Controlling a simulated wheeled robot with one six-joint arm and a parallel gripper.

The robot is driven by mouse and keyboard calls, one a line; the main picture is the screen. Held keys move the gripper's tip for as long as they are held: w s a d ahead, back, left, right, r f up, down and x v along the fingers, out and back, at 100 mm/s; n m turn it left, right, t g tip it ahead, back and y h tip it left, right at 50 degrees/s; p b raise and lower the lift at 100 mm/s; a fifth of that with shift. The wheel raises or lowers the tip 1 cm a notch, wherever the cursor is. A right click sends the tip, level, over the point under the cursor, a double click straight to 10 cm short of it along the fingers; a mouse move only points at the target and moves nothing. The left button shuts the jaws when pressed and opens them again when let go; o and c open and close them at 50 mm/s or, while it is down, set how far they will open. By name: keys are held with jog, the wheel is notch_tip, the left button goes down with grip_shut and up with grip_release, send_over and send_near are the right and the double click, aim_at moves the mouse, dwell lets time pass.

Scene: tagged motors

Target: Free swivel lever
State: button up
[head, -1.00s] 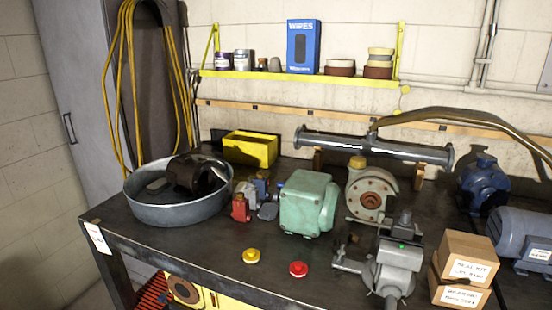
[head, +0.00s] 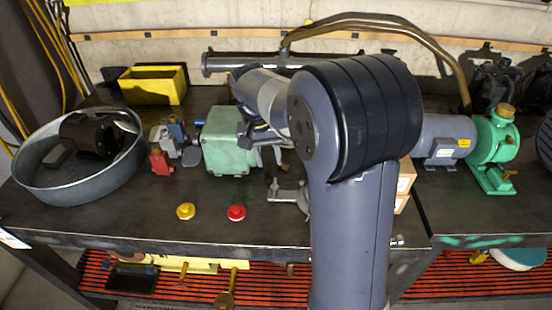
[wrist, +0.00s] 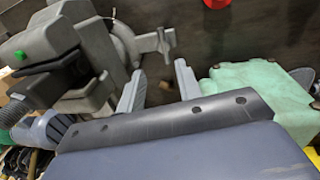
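A grey bench vise (wrist: 75,45) with a green dot fills the left of the wrist view. A short grey T-ended lever (wrist: 160,42) sticks out from its base. I take this for the swivel lever. In the head view my arm hides most of the vise; its grey base part (head: 290,194) shows left of the arm. My gripper (wrist: 158,88) is open, its two pale fingers apart with nothing between them. The lever lies just beyond the fingertips in the wrist view; no contact shows. In the head view my gripper (head: 265,150) is beside the light-green housing, partly hidden by my wrist.
The light-green housing (head: 226,140) stands close left of my gripper. A red button (head: 236,212) and a yellow button (head: 185,211) sit near the front edge. Cardboard boxes (head: 405,178) are partly behind my arm. A metal tub (head: 75,180) stands at the left.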

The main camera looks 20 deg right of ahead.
aim_at(274, 179)
jog(key=shift+m, duration=0.3)
jog(key=w+f, duration=0.1)
jog(key=f, duration=0.2)
jog(key=w+d+f+p, duration=0.1)
jog(key=f, duration=0.3)
jog(key=w+d+f, duration=0.1)
jog(key=f, duration=0.2)
jog(key=shift+w+d+f+p, duration=0.1)
jog(key=shift+w+f+p, duration=0.05)
jog(key=shift+f+p, duration=0.15)
jog(key=shift+r, duration=0.1)
grip_shut()
